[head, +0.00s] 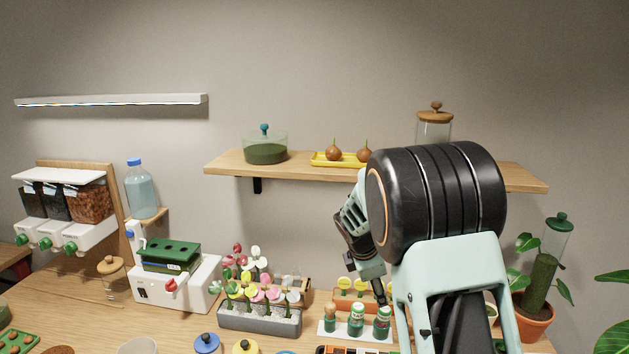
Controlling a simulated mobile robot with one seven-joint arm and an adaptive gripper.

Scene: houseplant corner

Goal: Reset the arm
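My arm stands large in the right half of the head view, with a black ribbed joint and pale green links. My gripper (377,292) points down at the end of the arm, left of the big joint. It is above the row of small bottles near the back of the table. Only a dark, narrow fingertip area shows, partly hidden by the arm, so I cannot tell whether it is open or shut. I see nothing clearly held in it.
A wooden shelf (225,164) carries a glass bowl (265,150) and a yellow tray (320,161) with bulbs.

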